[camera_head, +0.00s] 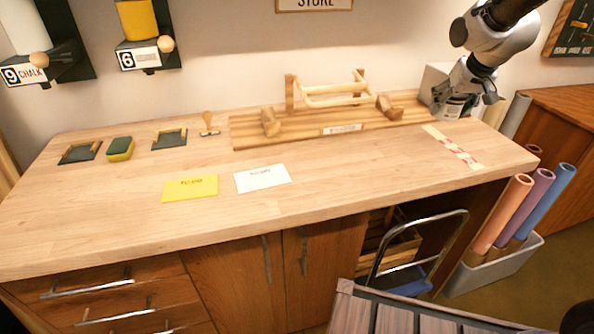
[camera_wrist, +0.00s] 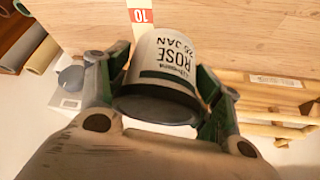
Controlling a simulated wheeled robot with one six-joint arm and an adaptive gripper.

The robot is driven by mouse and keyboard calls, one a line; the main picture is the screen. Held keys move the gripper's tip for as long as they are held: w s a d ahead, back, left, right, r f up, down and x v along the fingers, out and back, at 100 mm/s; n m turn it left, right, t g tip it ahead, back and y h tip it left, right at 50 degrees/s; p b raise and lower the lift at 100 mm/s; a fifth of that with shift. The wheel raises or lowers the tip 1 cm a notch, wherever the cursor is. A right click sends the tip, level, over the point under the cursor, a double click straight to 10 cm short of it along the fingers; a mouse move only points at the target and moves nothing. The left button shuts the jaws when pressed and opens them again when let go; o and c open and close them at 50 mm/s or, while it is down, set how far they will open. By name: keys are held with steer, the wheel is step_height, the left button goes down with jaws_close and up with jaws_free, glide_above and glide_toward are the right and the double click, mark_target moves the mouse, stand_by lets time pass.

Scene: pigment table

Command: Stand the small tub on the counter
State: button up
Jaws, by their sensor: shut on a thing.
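The small tub (camera_wrist: 165,78) is white with a dark band and base, and its label reads "ROSE" and "JAN", upside down in the wrist view. My gripper (camera_wrist: 160,88) is shut on it, with a green-edged finger on each side. In the head view my gripper (camera_head: 462,98) is at the back right of the wooden counter (camera_head: 330,215), beside a pale box. The tub (camera_head: 454,108) shows there only in part, below the fingers. I cannot tell whether its base touches the counter.
A wooden rack (camera_head: 335,92) on a board stands left of my gripper. A marked strip (camera_head: 455,147) lies in front of it. A yellow card (camera_head: 190,188) and white card (camera_head: 262,178) lie mid-counter. Rolled tubes (camera_head: 520,205) stand beyond the right edge. The front right counter is clear.

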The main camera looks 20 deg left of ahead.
steer(key=s+a+n+g+y, duration=0.15)
steer(key=s+a+n, duration=0.25)
steer(key=s+a, duration=0.9)
steer(key=shift+y, duration=0.25)
steer(key=f, duration=0.6)
steer(key=s+f, duration=0.1)
steer(key=f, duration=0.2)
steer(key=shift+d+f, duration=0.15)
steer(key=shift+d, duration=0.1)
steer(key=shift+f, duration=0.1)
steer(key=o, duration=1.3)
steer(key=shift+c, duration=0.2)
steer(key=v, duration=1.2)
